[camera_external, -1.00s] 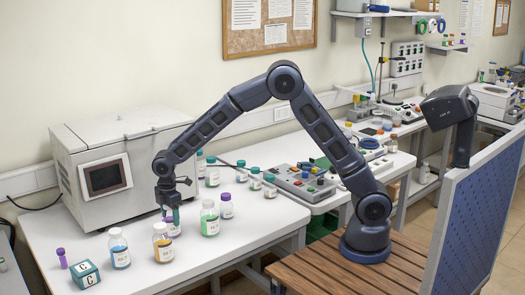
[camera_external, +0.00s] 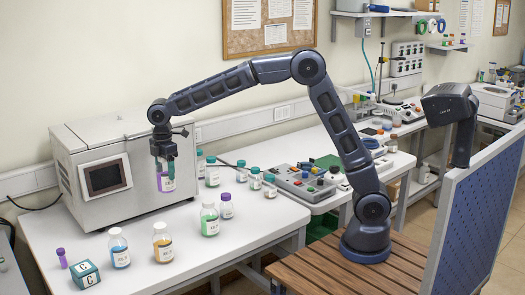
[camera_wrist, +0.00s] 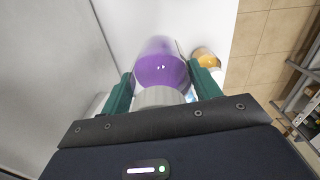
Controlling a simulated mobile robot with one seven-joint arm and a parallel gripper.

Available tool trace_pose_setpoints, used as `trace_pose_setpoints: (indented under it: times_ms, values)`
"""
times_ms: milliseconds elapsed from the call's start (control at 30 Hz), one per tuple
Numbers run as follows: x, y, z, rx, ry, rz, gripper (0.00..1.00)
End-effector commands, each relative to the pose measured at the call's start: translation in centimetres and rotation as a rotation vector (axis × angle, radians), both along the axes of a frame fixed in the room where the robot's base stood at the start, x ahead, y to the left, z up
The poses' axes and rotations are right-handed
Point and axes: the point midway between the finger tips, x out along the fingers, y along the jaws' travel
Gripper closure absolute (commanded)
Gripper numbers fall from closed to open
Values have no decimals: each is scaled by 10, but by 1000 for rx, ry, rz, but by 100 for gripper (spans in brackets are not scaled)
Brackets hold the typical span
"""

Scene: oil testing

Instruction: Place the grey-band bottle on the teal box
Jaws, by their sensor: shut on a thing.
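My gripper (camera_external: 163,160) is shut on a bottle with purple liquid (camera_external: 166,183) and holds it upright above the table, in front of the white machine. In the wrist view the bottle's grey band or cap (camera_wrist: 160,97) sits between my two teal fingers (camera_wrist: 160,88), with the purple body (camera_wrist: 160,68) beyond it.
A blue-liquid bottle (camera_external: 120,252) and an amber-liquid bottle (camera_external: 162,246) stand right of the box. A purple-capped vial (camera_external: 62,259) stands behind it. Green (camera_external: 209,221) and purple-capped (camera_external: 226,208) bottles stand further right. The white machine (camera_external: 140,150) stands close behind the held bottle.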

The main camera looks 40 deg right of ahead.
Motion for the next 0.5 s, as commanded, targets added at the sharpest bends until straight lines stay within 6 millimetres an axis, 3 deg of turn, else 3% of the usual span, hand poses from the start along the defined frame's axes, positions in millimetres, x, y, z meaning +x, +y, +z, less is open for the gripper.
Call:
trace_pose_setpoints:
  times_ms: [267, 367, 500]
  values:
    - [0, 3, 14, 1, -1, 2, 74]
    - [1, 14, 13, 1, 1, 7, 74]
    - [4, 46, 14, 3, 1, 17, 74]
